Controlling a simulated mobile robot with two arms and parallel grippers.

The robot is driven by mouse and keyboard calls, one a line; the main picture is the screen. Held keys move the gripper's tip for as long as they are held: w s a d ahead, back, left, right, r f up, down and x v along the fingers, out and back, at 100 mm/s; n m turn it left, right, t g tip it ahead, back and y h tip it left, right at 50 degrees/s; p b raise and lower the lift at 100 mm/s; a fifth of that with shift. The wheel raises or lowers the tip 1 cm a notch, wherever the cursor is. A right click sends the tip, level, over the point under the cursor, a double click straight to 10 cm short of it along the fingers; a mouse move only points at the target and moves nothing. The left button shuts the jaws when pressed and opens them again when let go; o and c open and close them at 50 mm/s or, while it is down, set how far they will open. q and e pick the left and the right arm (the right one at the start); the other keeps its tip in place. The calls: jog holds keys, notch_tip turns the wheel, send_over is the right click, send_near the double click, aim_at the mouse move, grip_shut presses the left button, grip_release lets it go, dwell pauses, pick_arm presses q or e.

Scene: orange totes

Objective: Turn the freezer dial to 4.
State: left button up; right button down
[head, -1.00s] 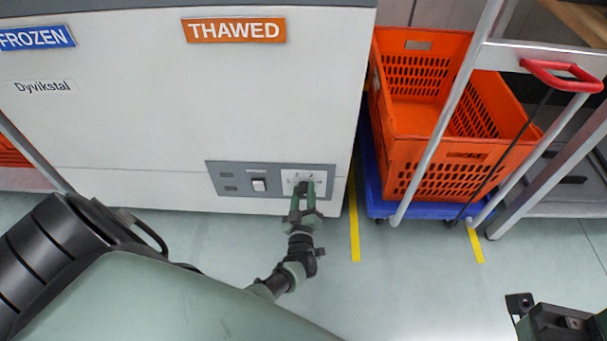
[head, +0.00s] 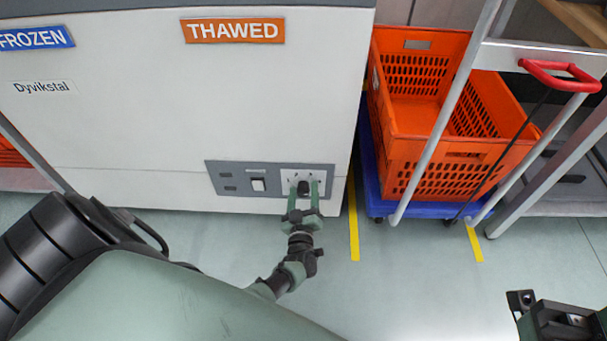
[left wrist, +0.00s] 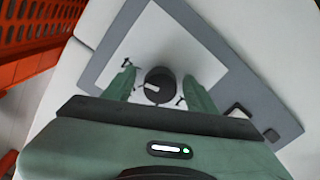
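The freezer (head: 130,115) is a large white chest with a grey control panel (head: 232,187) low on its front. The black dial (head: 303,187) sits on a white plate at the panel's right end. My left gripper (head: 304,184) is open, with one finger on each side of the dial and a gap to it. The left wrist view shows the dial (left wrist: 159,85) between the spread fingers, its white pointer mark toward the left. The numbers around it are too small to read. My right gripper (head: 560,322) shows only partly at the lower right corner.
A rocker switch (head: 258,185) is left of the dial. An orange tote (head: 455,150) stands on a blue dolly (head: 425,210) right of the freezer, beside a metal-framed cart with a red handle (head: 561,76). Green floor in front is clear, with yellow tape strips (head: 353,225).

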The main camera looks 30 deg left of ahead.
pick_arm(q)
jog(key=p+v, duration=0.2)
jog(key=v, duration=0.6)
jog(key=shift+w, duration=0.1)
dwell(0.3)
